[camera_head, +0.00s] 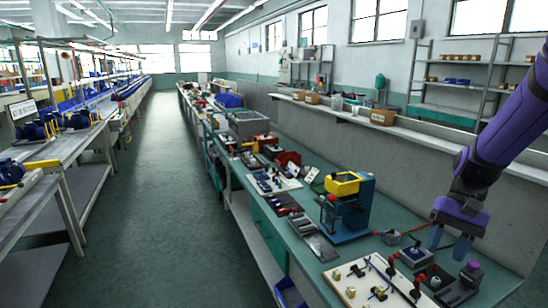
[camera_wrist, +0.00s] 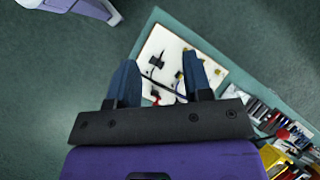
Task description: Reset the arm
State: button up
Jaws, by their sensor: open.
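My purple arm reaches in from the right in the head view. My gripper (camera_head: 450,243) hangs above the right part of the green workbench (camera_head: 305,235), fingers pointing down. In the wrist view my gripper (camera_wrist: 160,68) has its two blue fingers apart with nothing between them. A white board (camera_head: 348,277) with several small parts lies on the bench, left of the gripper in the head view. The same board (camera_wrist: 212,66) shows beyond the fingertips in the wrist view.
A blue and yellow machine (camera_head: 352,210) stands on the bench left of my gripper. A small box with a red knob (camera_head: 416,256) sits close below it. Trays and tools line the bench further back. The aisle floor (camera_head: 170,190) is clear.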

jog(key=s+a+r+n+t+h, duration=0.2)
jog(key=s+a+r+t, duration=0.2)
jog(key=s+r, duration=0.3)
jog(key=s+a+r+n+t+h, duration=0.2)
jog(key=s+a+r+n+t, duration=0.1)
jog(key=s+r, duration=0.4)
jog(key=shift+a+r+t+h, duration=0.3)
jog(key=shift+a+r+t, duration=0.55)
jog(key=shift+r, duration=0.7)
jog(key=shift+d, duration=0.2)
